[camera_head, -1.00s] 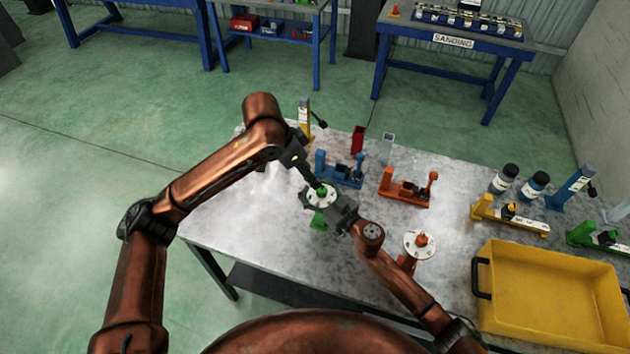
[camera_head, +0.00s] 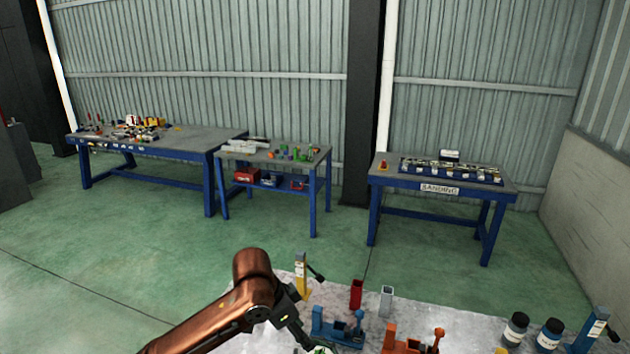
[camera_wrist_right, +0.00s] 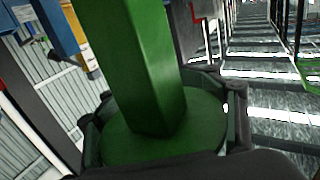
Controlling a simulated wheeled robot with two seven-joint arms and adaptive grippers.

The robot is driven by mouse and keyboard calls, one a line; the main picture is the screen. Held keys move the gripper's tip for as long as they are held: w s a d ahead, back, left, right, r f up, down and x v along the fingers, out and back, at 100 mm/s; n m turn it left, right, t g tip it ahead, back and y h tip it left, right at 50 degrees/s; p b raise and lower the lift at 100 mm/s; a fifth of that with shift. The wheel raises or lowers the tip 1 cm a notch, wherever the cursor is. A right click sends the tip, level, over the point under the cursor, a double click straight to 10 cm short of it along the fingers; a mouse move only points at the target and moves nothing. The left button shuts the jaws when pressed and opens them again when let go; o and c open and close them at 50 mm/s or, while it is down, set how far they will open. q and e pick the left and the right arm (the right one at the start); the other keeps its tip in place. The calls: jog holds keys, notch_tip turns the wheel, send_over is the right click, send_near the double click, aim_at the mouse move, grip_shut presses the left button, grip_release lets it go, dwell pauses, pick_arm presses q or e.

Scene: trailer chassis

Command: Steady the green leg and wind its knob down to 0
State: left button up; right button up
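The green leg (camera_wrist_right: 135,70) fills the middle of the right wrist view, a green post rising from a round green part. My right gripper (camera_wrist_right: 165,112) has a finger on each side of that round part and appears shut on it. In the head view my left gripper (camera_head: 306,341) points down at the bottom edge. Its tips end at the pale disc (camera_head: 322,350) on top of the leg, which is mostly cut off. The knob and its scale cannot be read, and whether the left fingers hold the knob is not clear.
On the grey table (camera_head: 450,325) stand a yellow jack (camera_head: 301,278), a blue jack (camera_head: 338,328), an orange jack (camera_head: 410,341), a red holder (camera_head: 356,294), a grey holder (camera_head: 386,302) and dark jars (camera_head: 516,328). The sanding bench (camera_head: 440,185) stands behind, across open floor.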

jog(key=shift+p+v, duration=0.55)
jog(key=shift+v, duration=0.9)
jog(key=shift+p+v, duration=0.75)
jog(key=shift+v, duration=1.7)
jog(key=shift+r, duration=0.2)
jog(key=o, duration=0.9)
jog(key=shift+f, duration=0.1)
jog(key=shift+o, duration=0.2)
jog(key=shift+s+d, duration=0.1)
jog(key=v, duration=0.7)
jog(key=shift+s+d, duration=0.1)
jog(key=shift+s, duration=0.05)
